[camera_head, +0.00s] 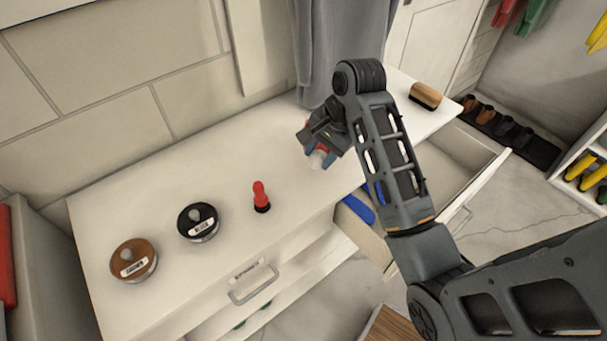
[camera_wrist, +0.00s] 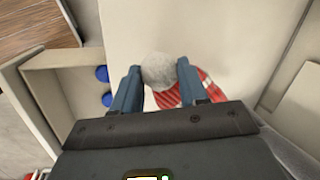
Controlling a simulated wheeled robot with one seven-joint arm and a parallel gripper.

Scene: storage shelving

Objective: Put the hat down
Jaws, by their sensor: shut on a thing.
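The hat shows in the wrist view as a grey-white pompom (camera_wrist: 158,70) with red and white striped fabric (camera_wrist: 196,86) behind it. My gripper (camera_wrist: 158,78) is shut on it, with one blue-grey finger on each side of the pompom. In the head view my gripper (camera_head: 318,148) is over the right part of the white dresser top (camera_head: 225,150). The hat's pale tip (camera_head: 318,160) shows just below the fingers there. Most of the hat is hidden by my gripper, and I cannot tell whether it touches the top.
A brown tin (camera_head: 133,260), a black tin (camera_head: 198,222) and a red object (camera_head: 260,195) stand on the dresser's left and middle. A brush (camera_head: 425,95) lies at the far right end. An open drawer (camera_head: 478,185) holding blue items (camera_head: 357,209) juts out in front.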

